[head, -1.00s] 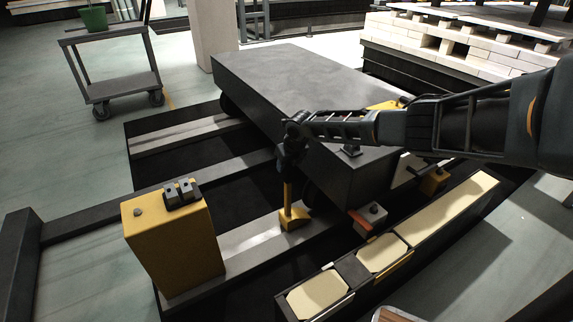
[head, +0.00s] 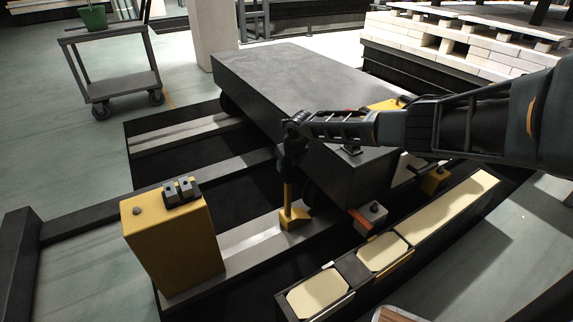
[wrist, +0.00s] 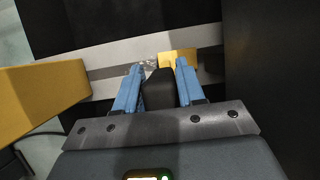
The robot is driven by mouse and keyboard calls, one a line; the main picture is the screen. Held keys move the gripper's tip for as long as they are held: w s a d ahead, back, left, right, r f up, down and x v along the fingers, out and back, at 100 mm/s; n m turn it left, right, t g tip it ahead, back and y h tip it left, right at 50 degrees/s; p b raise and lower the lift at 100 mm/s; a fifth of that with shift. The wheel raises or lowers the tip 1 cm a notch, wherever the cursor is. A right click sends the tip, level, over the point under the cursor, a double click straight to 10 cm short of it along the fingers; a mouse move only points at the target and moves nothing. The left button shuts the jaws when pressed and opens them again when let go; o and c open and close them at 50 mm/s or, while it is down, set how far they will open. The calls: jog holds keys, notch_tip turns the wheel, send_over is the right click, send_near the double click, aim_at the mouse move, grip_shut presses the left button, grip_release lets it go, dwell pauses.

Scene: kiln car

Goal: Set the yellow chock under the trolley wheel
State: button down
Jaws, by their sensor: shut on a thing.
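The yellow chock (head: 292,222) rests on or just above the pale rail, beside the dark wheel (head: 314,196) under the front edge of the grey trolley (head: 290,78). An upright yellow handle rises from the chock. My gripper (head: 288,165) points down and is shut on the top of that handle. In the wrist view, the blue fingers (wrist: 161,88) close on the dark handle end (wrist: 159,88), with the yellow chock (wrist: 178,58) beyond on the rail. Whether the chock touches the wheel cannot be told.
A yellow block post (head: 172,245) stands on the rail (head: 255,236) at left. A dark tray with cream pads (head: 320,293) lies at front right. A small grey box with a red lever (head: 371,216) sits by the trolley. A cart (head: 112,85) stands far left.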

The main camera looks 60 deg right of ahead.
jog(key=shift+w+d+f+b, duration=0.1)
jog(key=shift+f+b, duration=0.1)
jog(key=shift+b, duration=0.1)
dwell(0.9)
jog(key=c, duration=0.6)
grip_release()
jog(key=shift+f, duration=0.1)
jog(key=shift+s+a+f, duration=0.2)
jog(key=shift+f, duration=0.05)
jog(key=shift+r, duration=0.25)
jog(key=shift+r, duration=0.15)
jog(key=p+v, duration=0.7)
jog(key=p, duration=0.2)
jog(key=shift+r, duration=0.25)
dwell(0.6)
jog(key=shift+p, duration=0.35)
